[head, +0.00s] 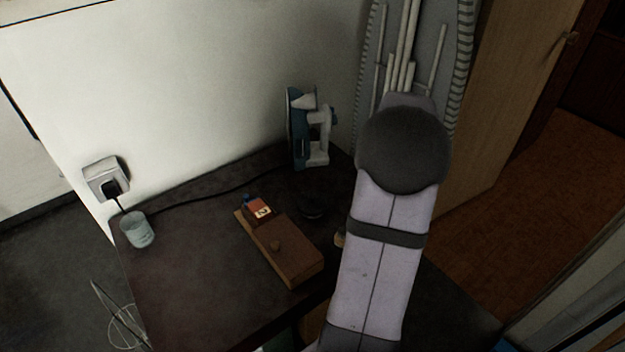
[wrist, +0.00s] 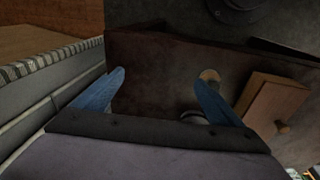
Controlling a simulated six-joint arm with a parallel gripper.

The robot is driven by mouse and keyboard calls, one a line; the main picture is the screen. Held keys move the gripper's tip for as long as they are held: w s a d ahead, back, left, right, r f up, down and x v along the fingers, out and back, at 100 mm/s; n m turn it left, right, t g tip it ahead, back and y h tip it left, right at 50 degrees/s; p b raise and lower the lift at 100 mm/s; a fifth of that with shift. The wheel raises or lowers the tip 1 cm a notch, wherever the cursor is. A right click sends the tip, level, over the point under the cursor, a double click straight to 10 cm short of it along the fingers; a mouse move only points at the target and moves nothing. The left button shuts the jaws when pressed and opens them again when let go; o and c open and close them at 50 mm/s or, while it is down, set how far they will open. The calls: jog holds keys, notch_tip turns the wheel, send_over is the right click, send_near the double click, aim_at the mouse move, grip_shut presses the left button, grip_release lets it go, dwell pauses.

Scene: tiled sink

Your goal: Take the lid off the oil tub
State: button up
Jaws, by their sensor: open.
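A small dark round tub (head: 312,207) stands on the dark table, right of a wooden box; it looks like the oil tub, but its lid cannot be made out. In the wrist view its greyish rim (wrist: 193,117) shows partly behind the right finger. A small tan round-topped thing (wrist: 210,74) lies by that finger's tip; its edge shows beside my arm in the head view (head: 340,240). My gripper (wrist: 160,80) is open, with two blue fingers spread wide and nothing between them. In the head view my arm hides the gripper.
The wooden box (head: 286,260) with a knob lies beside the tub, with a small red-labelled box (head: 260,209) at its far end. An iron (head: 308,130) stands behind. A cup (head: 137,230) is at the left; an ironing board (head: 457,60) leans at the back right.

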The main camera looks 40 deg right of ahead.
jog(key=w+a+r+n+p, duration=0.2)
jog(key=w+a+n+p, duration=0.15)
jog(key=w, duration=0.55)
jog(key=n+g+y+p, duration=0.1)
jog(key=n+p, duration=0.1)
jog(key=p, duration=0.2)
send_over(312, 195)
jog(key=shift+d, duration=0.15)
jog(key=shift+s+f+p, duration=0.1)
jog(key=shift+f+p, duration=1.2)
jog(key=shift+f, duration=2.4)
jog(key=c, duration=1.1)
